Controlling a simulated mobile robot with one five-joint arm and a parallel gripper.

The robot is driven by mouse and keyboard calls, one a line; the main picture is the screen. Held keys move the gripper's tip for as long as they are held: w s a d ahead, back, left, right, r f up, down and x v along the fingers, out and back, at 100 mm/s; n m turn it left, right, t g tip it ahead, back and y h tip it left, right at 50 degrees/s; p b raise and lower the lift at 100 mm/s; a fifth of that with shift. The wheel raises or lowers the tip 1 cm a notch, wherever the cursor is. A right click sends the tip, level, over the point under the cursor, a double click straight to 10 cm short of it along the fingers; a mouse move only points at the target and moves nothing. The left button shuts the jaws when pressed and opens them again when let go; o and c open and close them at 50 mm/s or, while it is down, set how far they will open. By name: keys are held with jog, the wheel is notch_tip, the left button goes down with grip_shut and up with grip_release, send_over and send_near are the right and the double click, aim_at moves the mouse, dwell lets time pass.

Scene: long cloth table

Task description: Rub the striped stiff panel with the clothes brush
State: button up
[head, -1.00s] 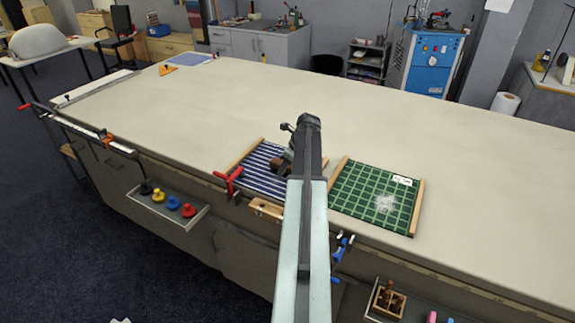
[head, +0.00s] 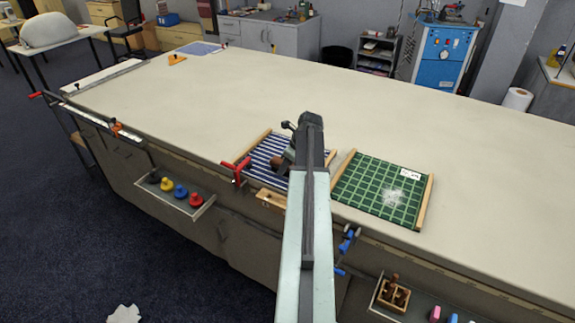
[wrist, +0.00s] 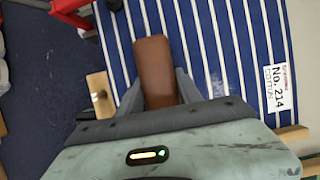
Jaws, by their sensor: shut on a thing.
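The striped stiff panel (head: 263,155), blue with white stripes and wooden side bars, lies flat near the table's front edge. It fills most of the wrist view (wrist: 215,50), with a white label reading No. 214. My gripper (wrist: 158,100) is shut on the clothes brush (wrist: 155,62), whose brown wooden back points away from me over the stripes. In the head view the brush (head: 277,161) is a small brown patch partly hidden by my gripper (head: 287,160). Its bristles are hidden, so I cannot tell whether they touch the panel.
A green checked panel (head: 372,190) with a pale dusty patch lies just right of the striped one. A red clamp (head: 236,170) grips the table edge at left.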

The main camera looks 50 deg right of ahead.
jog(key=shift+s+a, duration=0.15)
jog(key=shift+a, duration=0.6)
jog(key=shift+s+a, duration=0.1)
jog(key=shift+a, duration=0.6)
jog(key=shift+f, duration=0.1)
jog(key=shift+w+r+p, duration=0.1)
jog(key=shift+r+p, duration=0.3)
jog(key=shift+r, duration=0.05)
notch_tip(320, 180, up, 5)
jog(key=p, duration=0.5)
jog(key=shift+d, duration=0.15)
notch_tip(320, 180, up, 3)
jog(key=p, duration=0.3)
